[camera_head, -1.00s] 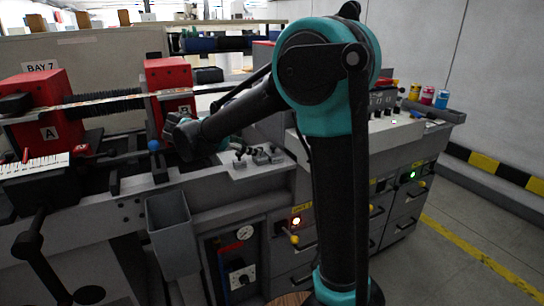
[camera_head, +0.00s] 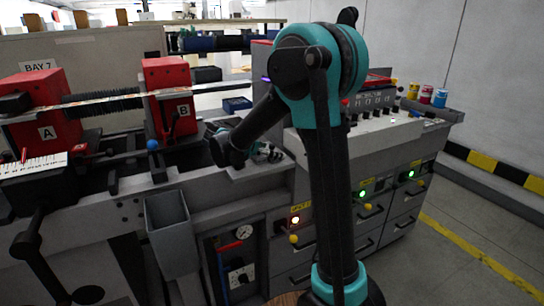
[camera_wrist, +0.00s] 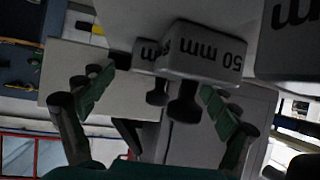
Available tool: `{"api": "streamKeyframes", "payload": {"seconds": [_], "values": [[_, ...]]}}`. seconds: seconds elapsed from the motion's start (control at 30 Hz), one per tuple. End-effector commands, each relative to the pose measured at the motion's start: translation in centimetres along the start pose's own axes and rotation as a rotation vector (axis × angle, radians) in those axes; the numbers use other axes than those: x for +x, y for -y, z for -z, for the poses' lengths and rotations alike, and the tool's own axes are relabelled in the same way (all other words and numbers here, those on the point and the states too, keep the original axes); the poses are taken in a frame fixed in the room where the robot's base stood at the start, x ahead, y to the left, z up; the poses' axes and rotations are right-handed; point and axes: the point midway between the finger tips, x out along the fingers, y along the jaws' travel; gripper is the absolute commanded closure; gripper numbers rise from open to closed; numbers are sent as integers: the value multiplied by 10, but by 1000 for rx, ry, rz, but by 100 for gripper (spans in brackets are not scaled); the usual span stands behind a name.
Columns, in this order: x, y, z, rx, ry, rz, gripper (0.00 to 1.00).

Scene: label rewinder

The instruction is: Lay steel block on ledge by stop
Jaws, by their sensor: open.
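A steel block marked "50 mm" (camera_wrist: 205,52) with a dark knob (camera_wrist: 184,103) is near the middle of the wrist view. A smaller-looking marked block (camera_wrist: 146,54) with its own knob is just left of it, and part of another marked block (camera_wrist: 292,40) shows at the right edge. My gripper (camera_wrist: 157,96) is open and empty, its green-padded fingers spread on either side of the knobs; contact cannot be told. In the head view my gripper (camera_head: 264,151) is low over the grey deck, and the blocks cannot be made out. I cannot identify the ledge or its stop.
Red housings A (camera_head: 46,122) and B (camera_head: 168,98) stand left on the machine, with a blue ball knob (camera_head: 152,145) in front. A grey bin (camera_head: 172,232) hangs at the front. A dark blue box (camera_head: 237,104) and a control panel (camera_head: 380,118) are behind and right.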

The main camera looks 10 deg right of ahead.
Motion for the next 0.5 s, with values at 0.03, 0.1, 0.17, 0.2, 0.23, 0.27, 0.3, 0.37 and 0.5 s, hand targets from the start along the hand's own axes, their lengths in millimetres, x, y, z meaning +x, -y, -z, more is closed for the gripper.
{"api": "streamKeyframes", "payload": {"seconds": [0.03, 0.1, 0.17, 0.2, 0.23, 0.27, 0.3, 0.37, 0.5], "values": [[4, 0, 0, 0, 0, -1, 12], [5, 0, 0, -1, 0, 0, 12], [5, 0, 0, -1, 0, 1, 12], [4, 0, 0, -1, 0, 1, 12], [4, 0, 0, -1, 0, 1, 12], [4, 0, 0, -1, 0, 1, 14], [4, 0, 0, -1, 0, 1, 19], [4, 0, 0, -1, 0, 1, 26], [4, 0, 0, -1, 0, 1, 44]]}}
